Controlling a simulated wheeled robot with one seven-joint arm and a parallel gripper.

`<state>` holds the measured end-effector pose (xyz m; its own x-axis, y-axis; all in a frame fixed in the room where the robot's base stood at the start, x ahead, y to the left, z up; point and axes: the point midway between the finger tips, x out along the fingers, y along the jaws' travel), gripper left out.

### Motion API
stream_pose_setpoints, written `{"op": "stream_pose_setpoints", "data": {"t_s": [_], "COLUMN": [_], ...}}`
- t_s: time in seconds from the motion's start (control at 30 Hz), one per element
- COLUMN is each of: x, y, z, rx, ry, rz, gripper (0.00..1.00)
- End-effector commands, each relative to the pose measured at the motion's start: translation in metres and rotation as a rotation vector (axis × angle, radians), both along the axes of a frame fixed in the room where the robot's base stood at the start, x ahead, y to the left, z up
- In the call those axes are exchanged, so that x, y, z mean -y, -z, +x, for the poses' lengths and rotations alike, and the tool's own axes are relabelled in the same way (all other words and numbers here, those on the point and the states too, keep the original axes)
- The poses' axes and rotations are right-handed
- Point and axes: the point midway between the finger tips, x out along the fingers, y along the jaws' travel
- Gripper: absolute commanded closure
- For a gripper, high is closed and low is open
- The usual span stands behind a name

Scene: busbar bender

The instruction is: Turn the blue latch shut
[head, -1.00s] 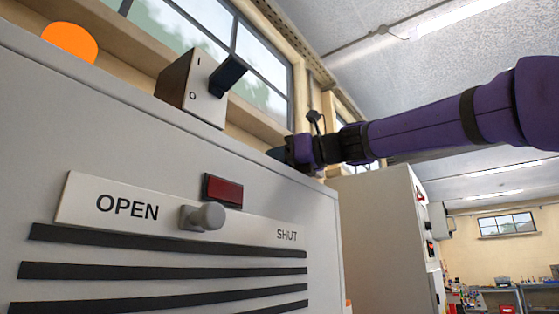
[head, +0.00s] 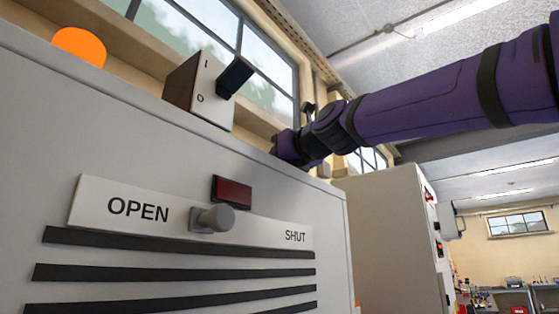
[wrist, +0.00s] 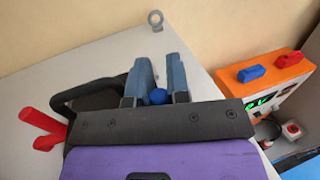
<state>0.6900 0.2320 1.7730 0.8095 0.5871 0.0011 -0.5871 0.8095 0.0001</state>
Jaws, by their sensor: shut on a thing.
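A round blue knob (wrist: 158,96), which I take as the blue latch's grip, sits low between my gripper's two grey-blue fingers in the wrist view. My gripper (wrist: 158,68) is shut on it, above the pale cabinet top (wrist: 210,75). The rest of the latch is hidden by the fingers and gripper body. In the head view my gripper (head: 283,148) is at the cabinet's top edge, its fingertips hard to make out. A second blue piece (wrist: 252,73) lies on an orange-topped box, apart from my gripper.
The cabinet front has a grey knob (head: 213,218) on an OPEN/SHUT plate, and a switch box (head: 207,90) above. A black handle (wrist: 85,97) and red handle (wrist: 45,130) are left of my gripper. A grey ring (wrist: 155,18) stands beyond; the orange-topped box (wrist: 275,69) is right.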

Motion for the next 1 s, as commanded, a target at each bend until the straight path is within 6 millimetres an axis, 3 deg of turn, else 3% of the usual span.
{"op": "stream_pose_setpoints", "data": {"t_s": [0.77,0.8,0.87,1.0], "x": [-0.0018,-0.0018,-0.0018,-0.0017], "y": [0.0009,0.0009,0.0008,0.0005], "z": [0.0002,0.0002,0.0002,0.0001], "rx": [-0.003,-0.003,-0.002,-0.002], "ry": [0.039,0.039,0.039,0.039], "rz": [-0.001,-0.001,0.000,-0.001], "gripper": [1.00,0.74,0.60,0.58]}}
